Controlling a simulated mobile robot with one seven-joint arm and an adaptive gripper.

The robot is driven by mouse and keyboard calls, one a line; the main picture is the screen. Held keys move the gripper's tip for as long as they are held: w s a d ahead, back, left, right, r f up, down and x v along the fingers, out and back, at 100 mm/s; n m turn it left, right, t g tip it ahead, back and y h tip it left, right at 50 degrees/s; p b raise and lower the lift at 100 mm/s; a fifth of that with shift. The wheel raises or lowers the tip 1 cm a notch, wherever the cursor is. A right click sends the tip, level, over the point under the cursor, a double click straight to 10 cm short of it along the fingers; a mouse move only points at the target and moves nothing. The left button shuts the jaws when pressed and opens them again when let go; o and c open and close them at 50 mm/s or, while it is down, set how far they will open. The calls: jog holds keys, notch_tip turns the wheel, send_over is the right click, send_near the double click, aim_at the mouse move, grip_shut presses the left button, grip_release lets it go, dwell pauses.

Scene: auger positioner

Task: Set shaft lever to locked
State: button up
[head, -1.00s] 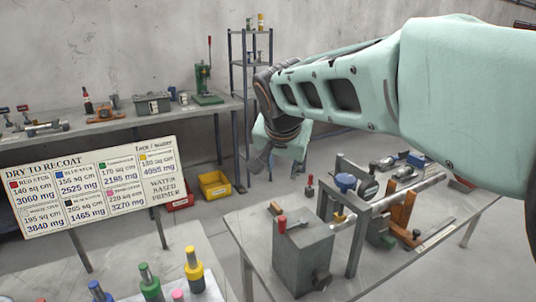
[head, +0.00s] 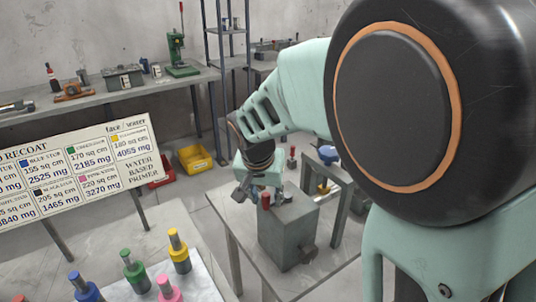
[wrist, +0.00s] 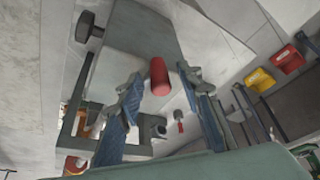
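A lever with a red cylindrical grip (head: 265,201) stands on top of a grey box (head: 285,238) at the near left corner of the workbench. I take it for the shaft lever; no locked mark is legible. My gripper (head: 261,191) is at the top of this box, close to the red grip. In the wrist view the red grip (wrist: 159,76) shows between the two spread fingers of my gripper (wrist: 161,88), with gaps on both sides. The gripper is open and holds nothing. Whether the grip is fully between the fingertips or just beyond them I cannot tell.
A dark knob (wrist: 88,28) sticks out from the box. A blue-topped part (head: 328,154) stands behind the box. A sign board (head: 75,170) and a table with coloured stubs (head: 178,250) are at left.

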jog(key=shift+w+f, duration=0.15)
jog(key=shift+f, duration=0.2)
jog(key=shift+c, duration=0.4)
grip_shut()
